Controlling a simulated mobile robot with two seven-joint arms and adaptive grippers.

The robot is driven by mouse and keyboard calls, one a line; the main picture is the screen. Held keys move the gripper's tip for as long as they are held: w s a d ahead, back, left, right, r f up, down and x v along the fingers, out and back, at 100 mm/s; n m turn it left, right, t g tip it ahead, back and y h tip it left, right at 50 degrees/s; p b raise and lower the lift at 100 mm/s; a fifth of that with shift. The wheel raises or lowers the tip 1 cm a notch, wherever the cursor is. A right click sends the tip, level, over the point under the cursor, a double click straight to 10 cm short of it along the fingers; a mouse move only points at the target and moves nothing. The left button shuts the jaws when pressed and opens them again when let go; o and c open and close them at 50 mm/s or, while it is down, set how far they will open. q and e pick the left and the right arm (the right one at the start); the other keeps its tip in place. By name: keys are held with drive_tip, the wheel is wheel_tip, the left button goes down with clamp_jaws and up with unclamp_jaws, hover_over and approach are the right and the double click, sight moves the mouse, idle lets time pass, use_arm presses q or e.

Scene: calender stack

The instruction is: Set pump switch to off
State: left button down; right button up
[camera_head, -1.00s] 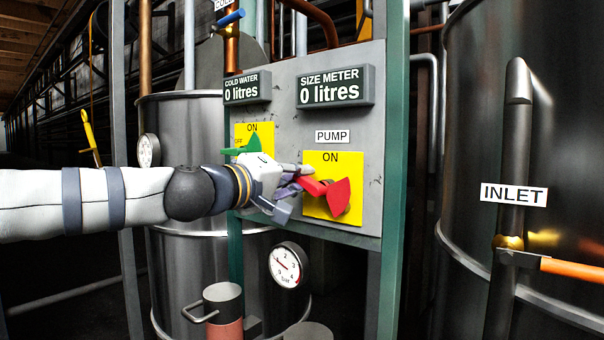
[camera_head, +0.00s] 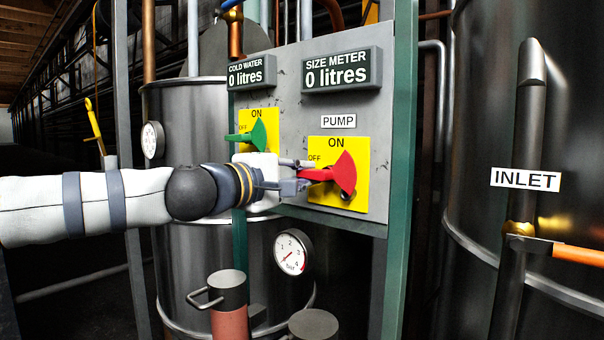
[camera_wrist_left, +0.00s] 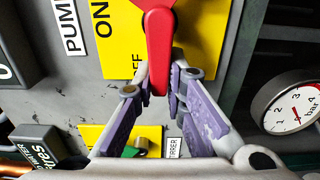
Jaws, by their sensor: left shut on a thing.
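The pump switch (camera_head: 343,172) is a red fan-shaped lever on a yellow plate (camera_head: 356,199) marked ON and OFF, below the PUMP label (camera_head: 338,121). Its narrow end points left, just under the OFF marking. My left gripper (camera_head: 304,177) reaches in from the left and is shut on this narrow end. In the left wrist view, the red lever (camera_wrist_left: 159,45) runs down between the two fingertips (camera_wrist_left: 163,84) and partly covers the OFF marking. My right gripper is not in view.
A green lever (camera_head: 257,135) on another yellow plate sits close above my left gripper. Two meters, COLD WATER (camera_head: 251,71) and SIZE METER (camera_head: 342,71), read 0 litres. A round gauge (camera_head: 293,252) is below the panel. The INLET pipe (camera_head: 520,215) stands to the right.

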use_arm(q)
drive_tip(key=shift+r, duration=0.1)
drive_tip(key=c, duration=1.6)
unclamp_jaws()
drive_tip(key=shift+d, duration=0.15)
drive_tip(key=shift+s+a, duration=0.25)
drive_tip(key=shift+a, duration=0.05)
drive_tip(key=v, duration=1.1)
drive_tip(key=shift+s, duration=0.2)
